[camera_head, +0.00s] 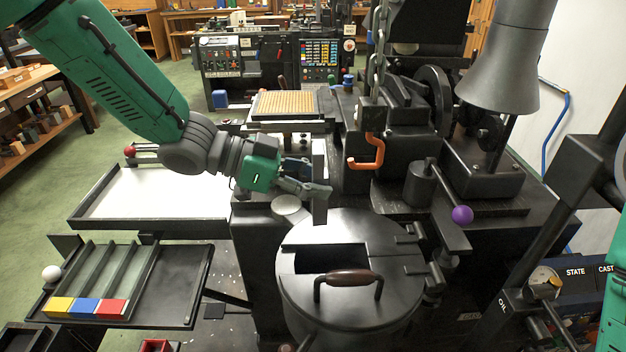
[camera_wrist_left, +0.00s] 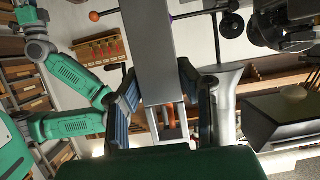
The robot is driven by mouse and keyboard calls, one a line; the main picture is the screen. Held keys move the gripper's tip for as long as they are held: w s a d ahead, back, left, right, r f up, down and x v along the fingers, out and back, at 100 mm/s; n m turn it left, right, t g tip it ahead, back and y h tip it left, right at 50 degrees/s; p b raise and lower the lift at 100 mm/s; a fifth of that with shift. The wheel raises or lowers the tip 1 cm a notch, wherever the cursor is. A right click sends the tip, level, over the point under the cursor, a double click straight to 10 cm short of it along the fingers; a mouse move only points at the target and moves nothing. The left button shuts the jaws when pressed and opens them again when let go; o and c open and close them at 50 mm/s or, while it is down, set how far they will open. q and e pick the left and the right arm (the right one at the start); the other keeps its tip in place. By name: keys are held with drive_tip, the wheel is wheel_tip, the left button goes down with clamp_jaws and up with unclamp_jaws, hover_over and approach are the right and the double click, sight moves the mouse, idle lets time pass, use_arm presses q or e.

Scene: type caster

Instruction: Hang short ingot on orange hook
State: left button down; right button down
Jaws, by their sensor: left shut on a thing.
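My left gripper (camera_head: 308,185) comes in from the left and is shut on a grey metal ingot (camera_head: 320,207), which hangs upright, left of and below the hook in the picture. In the left wrist view the ingot (camera_wrist_left: 152,50) is a long grey bar between the two fingers of my left gripper (camera_wrist_left: 160,110). A small orange piece shows behind its lower end; I cannot tell if it is the hook. My right gripper is not in view.
A round black pot lid (camera_head: 350,312) with a brown handle (camera_head: 348,278) lies below the gripper. A purple knob (camera_head: 462,215) and a grey funnel (camera_head: 505,65) are at the right. A tray (camera_head: 180,285) with yellow, blue and red blocks is at lower left.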

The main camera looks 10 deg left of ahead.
use_arm(q)
drive_tip(key=shift+w+d, duration=0.2)
drive_tip(key=shift+d, duration=0.4)
drive_tip(key=shift+w+d, duration=0.1)
drive_tip(key=shift+d, duration=0.2)
drive_tip(key=shift+w+d+r+p, duration=0.1)
drive_tip(key=shift+w+d+p, duration=0.1)
drive_tip(key=shift+d, duration=0.7)
drive_tip(key=shift+w+d+p, duration=0.15)
drive_tip(key=shift+w+d, duration=0.1)
drive_tip(key=shift+d, duration=0.65)
drive_tip(key=shift+w+d+r+p, duration=0.1)
drive_tip(key=shift+w+d+p, duration=0.1)
drive_tip(key=shift+d, duration=0.7)
idle(0.4)
drive_tip(key=shift+d+f+b, duration=0.1)
drive_tip(key=shift+f+b, duration=0.3)
drive_tip(key=shift+f, duration=0.65)
idle(0.4)
drive_tip(key=shift+s+f, duration=0.2)
drive_tip(key=shift+f, duration=0.25)
idle(1.3)
drive_tip(key=c, duration=1)
unclamp_jaws()
drive_tip(key=shift+o, duration=0.9)
drive_tip(key=shift+w+r, duration=0.1)
drive_tip(key=shift+w, duration=0.05)
drive_tip(key=o, duration=0.6)
drive_tip(key=shift+r, duration=0.1)
